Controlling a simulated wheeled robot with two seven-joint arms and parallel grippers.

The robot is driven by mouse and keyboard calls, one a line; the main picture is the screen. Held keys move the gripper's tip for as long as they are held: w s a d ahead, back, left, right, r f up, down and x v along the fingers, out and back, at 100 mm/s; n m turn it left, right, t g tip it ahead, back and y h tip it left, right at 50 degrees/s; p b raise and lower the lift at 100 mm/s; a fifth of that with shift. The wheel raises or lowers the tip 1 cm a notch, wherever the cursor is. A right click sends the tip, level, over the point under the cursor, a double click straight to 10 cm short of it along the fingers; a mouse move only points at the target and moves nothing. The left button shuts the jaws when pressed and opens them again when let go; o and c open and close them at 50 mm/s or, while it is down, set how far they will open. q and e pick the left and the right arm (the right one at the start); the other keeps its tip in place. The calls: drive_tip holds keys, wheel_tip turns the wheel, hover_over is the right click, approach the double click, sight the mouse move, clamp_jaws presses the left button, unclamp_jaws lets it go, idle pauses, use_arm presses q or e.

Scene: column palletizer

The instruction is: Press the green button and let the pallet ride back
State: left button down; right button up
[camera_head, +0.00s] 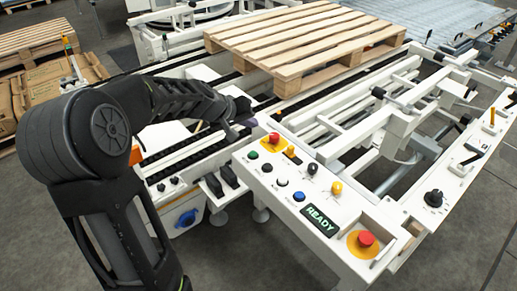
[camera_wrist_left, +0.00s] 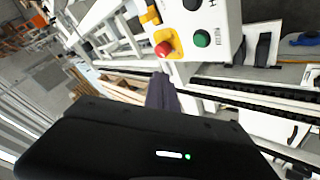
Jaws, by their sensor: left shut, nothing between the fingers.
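The green button (camera_head: 252,155) sits at the far left corner of the white control panel (camera_head: 262,183). The green button also shows near the top of the left wrist view (camera_wrist_left: 202,38). My left gripper (camera_head: 248,123) is shut and empty, just beyond the panel's far left corner, apart from the green button. Its fingers (camera_wrist_left: 162,92) show in the left wrist view, below the red button. The wooden pallet (camera_head: 300,38) lies on the conveyor (camera_head: 330,92) behind the panel. My right gripper is in neither view.
A red button (camera_head: 274,138) on a yellow plate stands close to the green button. Black, white, blue and yellow controls follow, with a lit READY display (camera_head: 320,220) and a red emergency stop (camera_head: 366,239). More pallets (camera_head: 38,38) stand at the far left.

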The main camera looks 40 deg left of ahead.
use_arm(q)
drive_tip(key=shift+s, duration=0.1)
drive_tip(key=shift+f, duration=0.1)
drive_tip(key=b, duration=0.7)
hover_over(251, 155)
wheel_tip(251, 155, down, 8)
drive_tip(key=shift+r, duration=0.1)
drive_tip(key=shift+f+b, duration=0.3)
drive_tip(key=shift+f, duration=0.1)
idle(1.4)
drive_tip(key=shift+f+b, duration=0.4)
drive_tip(key=shift+b, duration=0.2)
